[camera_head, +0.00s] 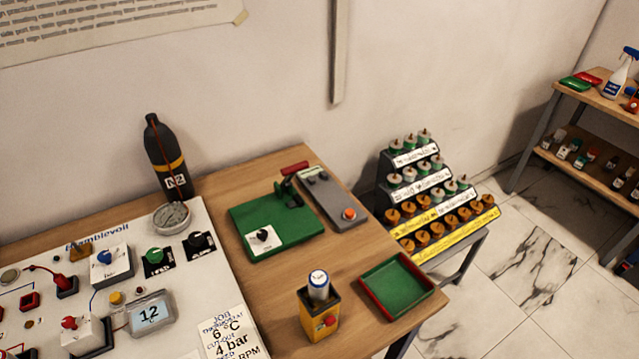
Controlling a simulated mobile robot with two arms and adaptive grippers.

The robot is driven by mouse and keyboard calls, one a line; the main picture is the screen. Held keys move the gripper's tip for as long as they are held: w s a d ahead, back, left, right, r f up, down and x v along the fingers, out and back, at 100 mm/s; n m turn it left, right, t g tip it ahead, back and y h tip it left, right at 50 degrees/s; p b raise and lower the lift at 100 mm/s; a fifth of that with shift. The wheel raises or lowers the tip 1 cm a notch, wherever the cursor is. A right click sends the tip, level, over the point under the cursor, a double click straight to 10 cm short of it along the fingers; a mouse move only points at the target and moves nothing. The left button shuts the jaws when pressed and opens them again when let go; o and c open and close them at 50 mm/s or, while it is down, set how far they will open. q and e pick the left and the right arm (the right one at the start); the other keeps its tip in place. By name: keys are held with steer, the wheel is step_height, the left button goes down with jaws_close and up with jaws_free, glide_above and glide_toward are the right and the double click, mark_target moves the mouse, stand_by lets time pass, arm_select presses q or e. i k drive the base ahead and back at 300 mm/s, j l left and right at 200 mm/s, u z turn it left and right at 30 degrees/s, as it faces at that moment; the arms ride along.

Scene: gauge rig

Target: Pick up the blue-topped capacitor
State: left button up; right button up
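A short silver cylinder with a blue-and-white top (319,285) stands upright in a yellow-and-black holder (319,318) near the front of the wooden table. It is the only cylinder of this kind with blue on top that I can make out. The holder has a red button on its front face. The lower part of the cylinder is hidden inside the holder. Neither of my grippers is in view.
A green tray with red sides (397,285) lies right of the holder, at the table edge. Behind are a green board (275,225) and a grey box (335,200). A white control panel (190,285) fills the left. A stepped rack (425,190) stands beyond the table.

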mark_target(318, 281)
steer(key=k+l+u, duration=0.5)
steer(key=k+l, duration=0.15)
steer(key=k, duration=0.2)
